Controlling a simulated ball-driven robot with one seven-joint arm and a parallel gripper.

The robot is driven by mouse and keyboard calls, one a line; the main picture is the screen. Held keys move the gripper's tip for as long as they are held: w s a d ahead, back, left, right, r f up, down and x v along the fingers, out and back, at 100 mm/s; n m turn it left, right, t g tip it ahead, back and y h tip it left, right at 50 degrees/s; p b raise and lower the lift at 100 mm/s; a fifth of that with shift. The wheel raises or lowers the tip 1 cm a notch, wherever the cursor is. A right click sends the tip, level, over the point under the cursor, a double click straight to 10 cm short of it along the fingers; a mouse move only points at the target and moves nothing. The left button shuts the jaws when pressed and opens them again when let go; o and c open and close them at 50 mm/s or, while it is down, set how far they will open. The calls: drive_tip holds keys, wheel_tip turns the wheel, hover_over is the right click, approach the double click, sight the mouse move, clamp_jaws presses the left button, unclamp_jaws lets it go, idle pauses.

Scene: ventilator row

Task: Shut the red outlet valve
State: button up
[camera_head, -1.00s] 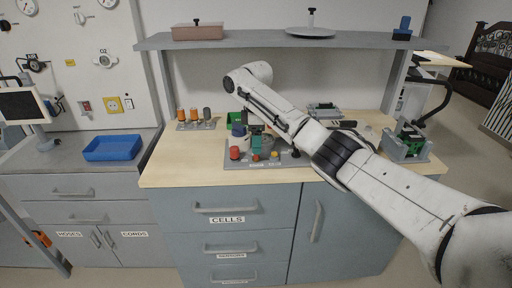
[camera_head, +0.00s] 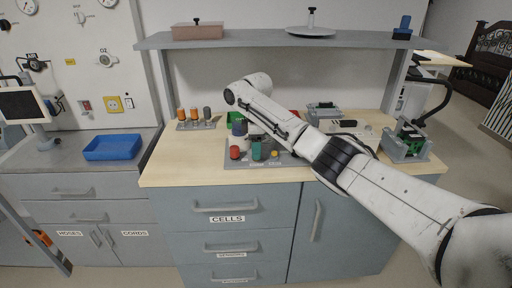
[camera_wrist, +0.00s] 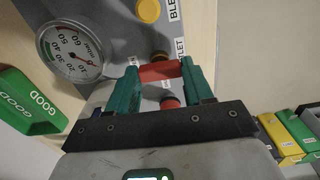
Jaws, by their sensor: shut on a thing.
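The red outlet valve handle (camera_wrist: 158,72) is a short red bar lying across between my fingertips in the wrist view, beside a label ending in "LET". My gripper (camera_wrist: 158,80) has teal fingers, one at each end of the bar, and is shut on it. Another red part (camera_wrist: 170,102) shows between the fingers, nearer the palm.
A round gauge (camera_wrist: 75,50) and a yellow knob (camera_wrist: 148,10) are close to the fingers. A red knob (camera_head: 235,152) stands left of my gripper. A green bin (camera_wrist: 30,100) marked GOOD is near. A shelf (camera_head: 270,40) overhangs the bench.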

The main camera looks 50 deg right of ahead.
drive_tip(key=c, duration=0.3)
drive_tip(key=shift+c, duration=0.2)
drive_tip(key=shift+p, duration=0.3)
drive_tip(key=m+p, duration=0.2)
drive_tip(key=m, duration=0.1)
drive_tip(key=shift+a+r+p, duration=0.1)
drive_tip(key=shift+r+p, duration=0.1)
drive_tip(key=shift+p, duration=0.1)
drive_tip(key=m+p, duration=0.2)
drive_tip(key=m, duration=0.2)
drive_tip(key=shift+f+m+p, duration=0.1)
drive_tip(key=shift+m+p, duration=0.2)
drive_tip(key=shift+p, duration=0.05)
drive_tip(key=m+p, duration=0.1)
drive_tip(key=m, duration=0.4)
drive_tip(key=shift+m+p, duration=0.35)
drive_tip(key=shift+m, duration=2.05)
